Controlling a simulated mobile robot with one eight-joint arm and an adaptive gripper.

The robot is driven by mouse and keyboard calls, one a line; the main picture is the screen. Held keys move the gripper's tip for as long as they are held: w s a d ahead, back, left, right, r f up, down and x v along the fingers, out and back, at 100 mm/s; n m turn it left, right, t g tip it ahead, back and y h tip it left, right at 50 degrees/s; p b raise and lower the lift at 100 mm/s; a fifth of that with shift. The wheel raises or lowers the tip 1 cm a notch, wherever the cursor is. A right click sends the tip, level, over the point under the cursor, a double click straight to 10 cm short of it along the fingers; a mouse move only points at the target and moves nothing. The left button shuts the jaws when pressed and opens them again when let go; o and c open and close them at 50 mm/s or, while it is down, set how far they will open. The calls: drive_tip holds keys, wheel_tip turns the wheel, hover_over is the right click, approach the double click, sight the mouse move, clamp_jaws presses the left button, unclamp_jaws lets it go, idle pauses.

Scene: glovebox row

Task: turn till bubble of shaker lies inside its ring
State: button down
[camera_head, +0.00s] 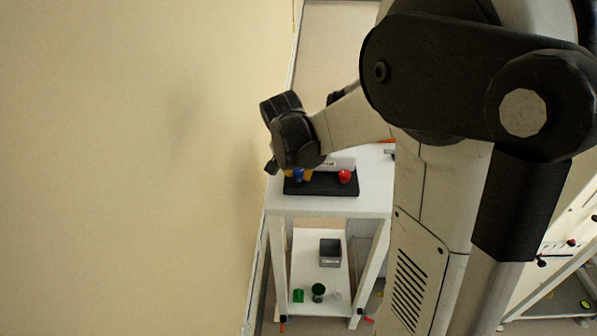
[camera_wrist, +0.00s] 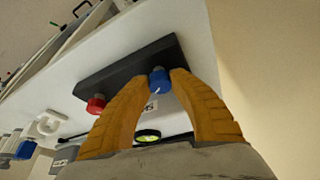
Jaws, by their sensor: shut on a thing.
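The shaker (camera_head: 322,187) is a low dark block with a white part behind it, on a white table. Its dark side also shows in the wrist view (camera_wrist: 125,72). It bears a red knob (camera_head: 344,177) and a blue knob (camera_wrist: 160,82). My gripper (camera_wrist: 162,75) has two orange fingers, shut on the blue knob, one on each side. In the head view my gripper (camera_head: 299,174) is partly hidden by my wrist. A round yellow-green bubble level (camera_wrist: 147,135) shows between the fingers, partly covered by my gripper's body. Whether its bubble lies inside the ring cannot be told.
The white table (camera_head: 325,205) has clear room in front of the shaker. A beige wall (camera_head: 150,150) stands close on the left.

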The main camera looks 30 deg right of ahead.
drive_tip(key=shift+n, duration=0.3)
drive_tip(key=shift+s+d+n+t+y+p, duration=0.1)
drive_tip(key=shift+n+t+y+p, duration=0.35)
drive_tip(key=shift+n, duration=0.75)
drive_tip(key=shift+n+t+y+p, duration=0.3)
drive_tip(key=shift+n+y, duration=0.25)
drive_tip(key=shift+n, duration=1.05)
drive_tip(key=c, duration=1.1)
unclamp_jaws()
